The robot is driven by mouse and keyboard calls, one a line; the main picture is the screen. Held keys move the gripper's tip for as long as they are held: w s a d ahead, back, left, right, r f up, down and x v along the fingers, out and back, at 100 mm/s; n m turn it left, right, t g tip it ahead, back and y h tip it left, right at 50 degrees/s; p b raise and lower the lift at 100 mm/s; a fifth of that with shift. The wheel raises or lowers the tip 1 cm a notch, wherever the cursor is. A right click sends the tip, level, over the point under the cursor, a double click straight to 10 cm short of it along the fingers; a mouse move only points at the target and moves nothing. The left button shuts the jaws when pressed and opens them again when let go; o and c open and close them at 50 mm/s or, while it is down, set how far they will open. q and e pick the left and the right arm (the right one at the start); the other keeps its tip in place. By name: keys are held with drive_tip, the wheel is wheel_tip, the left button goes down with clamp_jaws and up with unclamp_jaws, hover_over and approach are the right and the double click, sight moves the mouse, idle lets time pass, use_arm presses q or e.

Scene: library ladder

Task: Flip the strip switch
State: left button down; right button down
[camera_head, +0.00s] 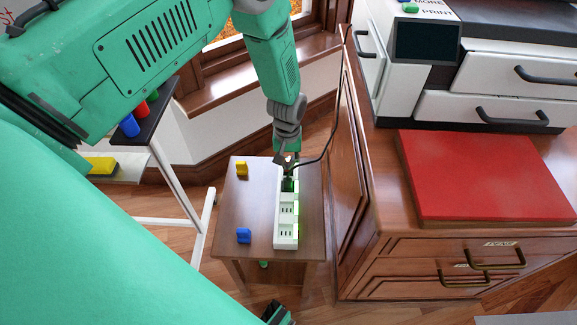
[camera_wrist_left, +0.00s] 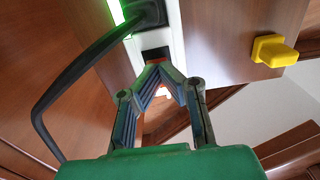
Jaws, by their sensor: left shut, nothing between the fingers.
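The white power strip (camera_head: 286,230) lies lengthwise on a small brown table, with sockets facing up and a green glow along its right side. Its far end also shows in the left wrist view (camera_wrist_left: 171,28), with a black plug (camera_wrist_left: 150,14) and a dark switch recess (camera_wrist_left: 155,54). My left gripper (camera_head: 288,163) is over the strip's far end. In the left wrist view its fingertips (camera_wrist_left: 160,68) meet, empty, in front of the recess. They partly hide the switch; I cannot tell its position or whether they touch it. My right gripper is not in view.
A yellow block (camera_head: 242,168) and a blue block (camera_head: 243,235) stand on the small table (camera_head: 262,205), left of the strip. A black cable (camera_head: 330,140) loops to the right from the plug. A wooden cabinet (camera_head: 350,205) stands close on the right, with a red panel (camera_head: 485,175) on top.

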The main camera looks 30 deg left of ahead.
use_arm(q)
drive_tip(key=shift+f, duration=0.2)
drive_tip(key=shift+d+f+b, duration=0.2)
drive_tip(key=shift+d+b, duration=0.05)
drive_tip(key=shift+b, duration=0.05)
drive_tip(key=shift+a, duration=0.15)
drive_tip(key=shift+r+p, duration=0.5)
drive_tip(key=shift+r, duration=0.05)
wheel_tip(320, 180, up, 4)
drive_tip(key=p, duration=0.2)
drive_tip(key=shift+f+p, duration=0.25)
drive_tip(key=shift+p, duration=0.15)
drive_tip(key=shift+r+p, duration=1)
drive_tip(key=shift+r, duration=0.25)
drive_tip(key=shift+f, duration=0.1)
